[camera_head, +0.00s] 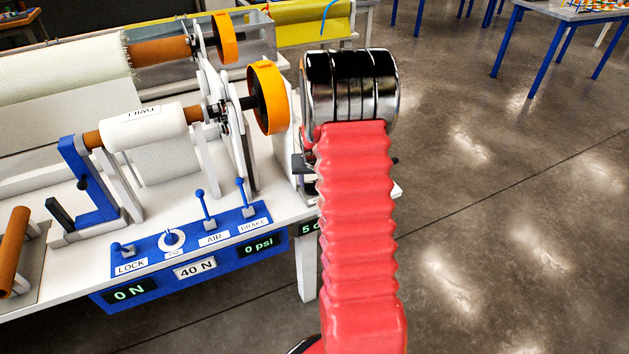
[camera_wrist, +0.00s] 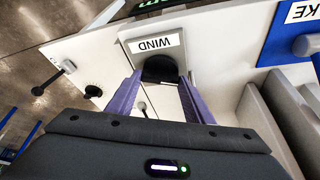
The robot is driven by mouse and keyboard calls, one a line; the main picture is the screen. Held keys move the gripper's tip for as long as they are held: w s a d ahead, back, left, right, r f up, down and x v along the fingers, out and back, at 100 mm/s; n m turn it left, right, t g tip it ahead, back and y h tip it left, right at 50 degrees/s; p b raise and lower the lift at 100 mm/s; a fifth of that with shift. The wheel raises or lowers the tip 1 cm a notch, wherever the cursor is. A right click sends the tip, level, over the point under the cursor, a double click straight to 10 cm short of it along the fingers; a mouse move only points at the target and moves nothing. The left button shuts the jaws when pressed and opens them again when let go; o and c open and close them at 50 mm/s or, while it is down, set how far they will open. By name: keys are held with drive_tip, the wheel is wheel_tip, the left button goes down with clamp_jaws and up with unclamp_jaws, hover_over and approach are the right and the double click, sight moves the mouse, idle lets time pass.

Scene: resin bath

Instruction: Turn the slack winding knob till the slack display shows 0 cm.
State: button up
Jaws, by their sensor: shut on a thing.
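The slack winding knob (camera_wrist: 160,69) is a black knob beside a white plate marked WIND (camera_wrist: 155,44). In the wrist view my gripper (camera_wrist: 160,78) has its two purple fingers on either side of the knob, shut on it. The slack display (camera_head: 308,229) shows green digits beginning "5 c" in the head view; my red-sleeved arm covers the rest. A sliver of green display (camera_wrist: 158,4) shows at the wrist view's top edge, unreadable. In the head view my arm hides the knob and the fingers.
A blue panel (camera_head: 180,265) with LOCK, AIR and BRAKE controls sits left of my arm, with displays reading 0 N and 0 psi. An orange wheel (camera_head: 268,97) and white fabric roll (camera_head: 145,128) stand behind it. Open floor (camera_head: 490,230) lies right.

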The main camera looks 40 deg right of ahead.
drive_tip(key=shift+w+m+g+h, duration=0.1)
drive_tip(key=shift+m+g+h, duration=0.3)
drive_tip(key=shift+m, duration=1.05)
drive_tip(key=shift+w+m+g+h, duration=0.1)
drive_tip(key=shift+m+g+h, duration=0.25)
drive_tip(key=shift+m, duration=1.4)
drive_tip(key=o, duration=1.1)
drive_tip(key=shift+a, duration=0.1)
drive_tip(key=shift+c, duration=0.2)
drive_tip(key=v, duration=1.3)
drive_tip(key=shift+r, duration=0.4)
drive_tip(key=shift+w+a, duration=0.1)
